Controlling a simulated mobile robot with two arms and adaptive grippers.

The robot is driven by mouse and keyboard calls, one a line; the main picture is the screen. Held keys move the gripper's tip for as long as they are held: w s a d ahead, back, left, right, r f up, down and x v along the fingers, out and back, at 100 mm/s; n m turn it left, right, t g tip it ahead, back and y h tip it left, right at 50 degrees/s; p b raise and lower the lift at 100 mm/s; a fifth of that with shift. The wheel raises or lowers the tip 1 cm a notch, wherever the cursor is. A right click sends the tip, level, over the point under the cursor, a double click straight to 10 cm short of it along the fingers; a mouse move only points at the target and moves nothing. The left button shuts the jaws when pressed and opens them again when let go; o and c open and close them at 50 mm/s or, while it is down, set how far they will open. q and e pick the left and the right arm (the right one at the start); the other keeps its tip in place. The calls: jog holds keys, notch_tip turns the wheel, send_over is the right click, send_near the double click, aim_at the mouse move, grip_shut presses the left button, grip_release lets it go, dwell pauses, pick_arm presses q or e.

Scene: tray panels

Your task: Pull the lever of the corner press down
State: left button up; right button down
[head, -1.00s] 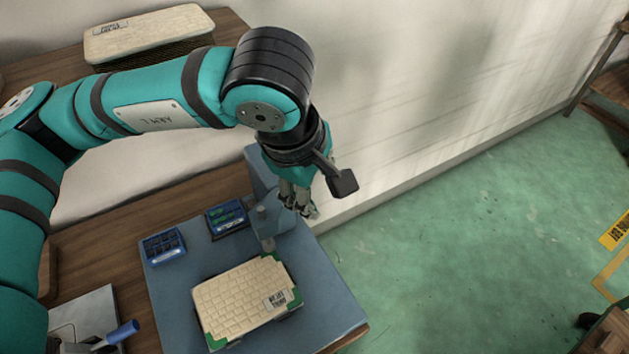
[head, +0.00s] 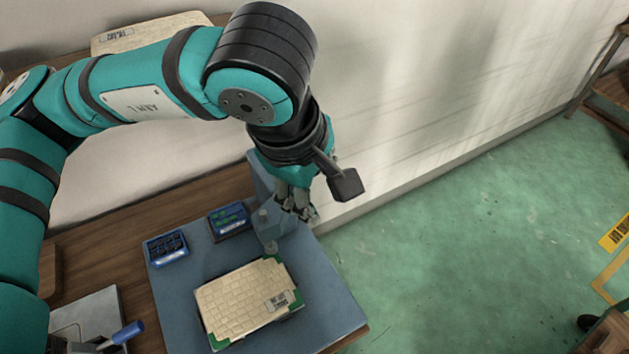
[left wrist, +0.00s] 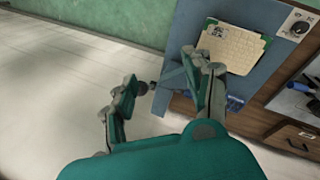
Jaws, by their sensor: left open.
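The corner press is a blue-grey fixture (head: 258,178) at the far corner of a blue work plate (head: 325,300). The lever is mostly hidden in the head view. My right gripper is out of view.
Two small blue bins (head: 166,248) (head: 229,221) stand on the plate behind the panel. A blue-handled device (head: 125,333) sits at the lower left. A white wall (head: 430,90) is close behind the press.

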pick_arm(q)
jog(key=shift+b, duration=0.55)
jog(key=v, duration=1.2)
jog(key=shift+f, duration=0.1)
